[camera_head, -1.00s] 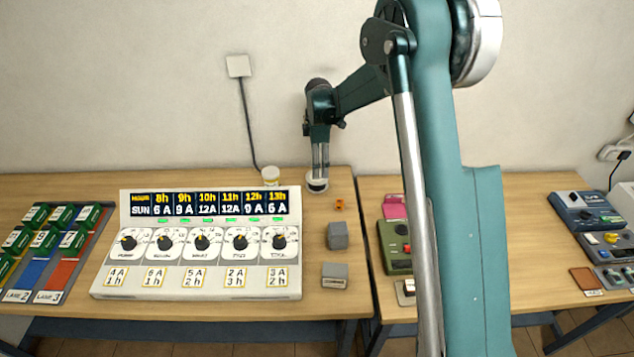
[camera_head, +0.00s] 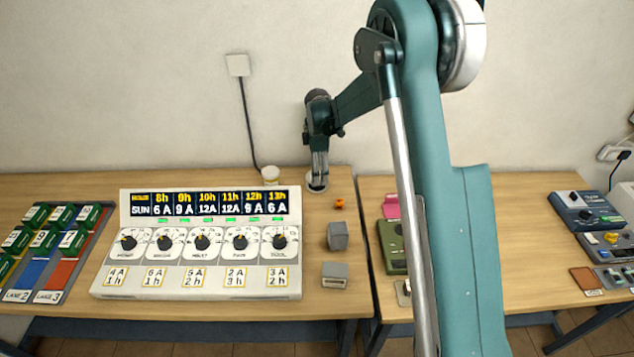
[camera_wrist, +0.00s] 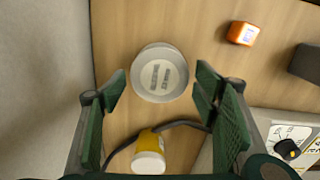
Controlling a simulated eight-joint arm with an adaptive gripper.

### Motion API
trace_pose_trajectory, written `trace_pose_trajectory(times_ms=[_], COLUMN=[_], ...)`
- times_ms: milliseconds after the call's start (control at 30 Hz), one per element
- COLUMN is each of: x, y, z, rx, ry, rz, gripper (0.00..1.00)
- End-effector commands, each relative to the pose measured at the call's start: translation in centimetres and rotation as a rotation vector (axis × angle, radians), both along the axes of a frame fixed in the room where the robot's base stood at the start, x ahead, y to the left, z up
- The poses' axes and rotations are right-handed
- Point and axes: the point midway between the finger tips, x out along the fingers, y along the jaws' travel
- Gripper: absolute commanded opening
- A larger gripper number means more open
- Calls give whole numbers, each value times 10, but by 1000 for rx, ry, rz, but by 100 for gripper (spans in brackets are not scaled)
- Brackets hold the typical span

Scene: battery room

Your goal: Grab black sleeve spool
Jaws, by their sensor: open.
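A small round spool with a pale, printed disc top (camera_wrist: 161,72) lies in the wrist view between my gripper's fingers. In the head view the spool (camera_head: 316,187) stands near the back right of the left table, with a dark band showing below my gripper. My gripper (camera_head: 318,175) points down over it. In the wrist view my gripper (camera_wrist: 160,87) is open, with one green-padded finger on each side of the disc and visible gaps. The spool's side is mostly hidden from above.
A yellow-and-white cylinder (camera_wrist: 149,155) stands close by, with a dark cable beside it; it also shows in the head view (camera_head: 270,174). An orange item (camera_wrist: 242,33) and grey blocks (camera_head: 337,236) lie nearby. The dial console (camera_head: 195,290) is in front.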

Motion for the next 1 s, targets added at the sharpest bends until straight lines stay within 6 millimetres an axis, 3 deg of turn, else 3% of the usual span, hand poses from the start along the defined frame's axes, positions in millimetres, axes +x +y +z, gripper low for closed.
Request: trace_pose_trajectory(times_ms=[200,400,967,1000], x=[0,0,0,0], y=[2,2,2,2], z=[-26,-39,-40,-40], rx=[0,0,0,0], ry=[0,0,0,0], rz=[0,0,0,0], gripper=[60,60,60,57])
